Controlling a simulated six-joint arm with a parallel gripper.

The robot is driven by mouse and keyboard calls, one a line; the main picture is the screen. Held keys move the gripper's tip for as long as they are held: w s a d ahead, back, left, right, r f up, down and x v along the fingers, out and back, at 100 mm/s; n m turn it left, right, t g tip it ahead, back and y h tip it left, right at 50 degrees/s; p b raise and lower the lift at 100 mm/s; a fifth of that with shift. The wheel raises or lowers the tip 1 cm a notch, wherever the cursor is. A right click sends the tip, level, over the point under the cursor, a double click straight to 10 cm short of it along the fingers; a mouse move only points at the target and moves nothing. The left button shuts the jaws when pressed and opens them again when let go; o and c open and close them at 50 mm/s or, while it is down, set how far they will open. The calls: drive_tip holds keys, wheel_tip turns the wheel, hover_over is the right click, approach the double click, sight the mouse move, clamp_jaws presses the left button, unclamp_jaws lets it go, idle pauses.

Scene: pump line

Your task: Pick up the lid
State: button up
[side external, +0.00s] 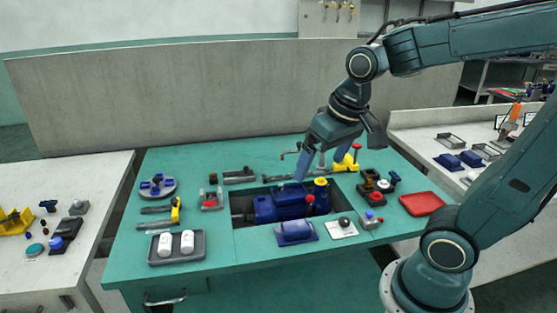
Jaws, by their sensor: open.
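A blue flanged cover (296,232), which looks like the lid, lies at the front edge of the recess in the green table. I cannot tell for sure that it is the lid. A blue pump unit (264,208) with a box-like top sits in the recess behind it. My gripper (318,169) points down above the back of the pump unit, behind the blue cover and apart from it. Its jaws are open, and I see nothing held between them. The arm hides part of the area behind the pump.
A grey tray with two white cylinders (177,246) stands front left. A red tray (422,203) lies at the right. Tools and small fittings ring the recess. A side table at the right holds similar blue covers (449,162). A tall grey panel (200,100) stands behind.

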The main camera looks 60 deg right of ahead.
drive_tip(key=w+d+f+m+g, duration=0.1)
drive_tip(key=w+d+f+m, duration=0.2)
drive_tip(key=f, duration=0.4)
drive_tip(key=w+d+f+m+g, duration=0.2)
drive_tip(key=w+d+f, duration=0.3)
drive_tip(key=w+f, duration=0.1)
drive_tip(key=shift+w+d+f+m+g, duration=0.15)
drive_tip(key=shift+w+f+m+g, duration=0.2)
drive_tip(key=shift+f, duration=0.2)
hover_over(296, 226)
drive_tip(key=shift+f, duration=4.25)
drive_tip(key=shift+f, duration=0.15)
drive_tip(key=shift+f, duration=2.45)
drive_tip(key=c, duration=1.1)
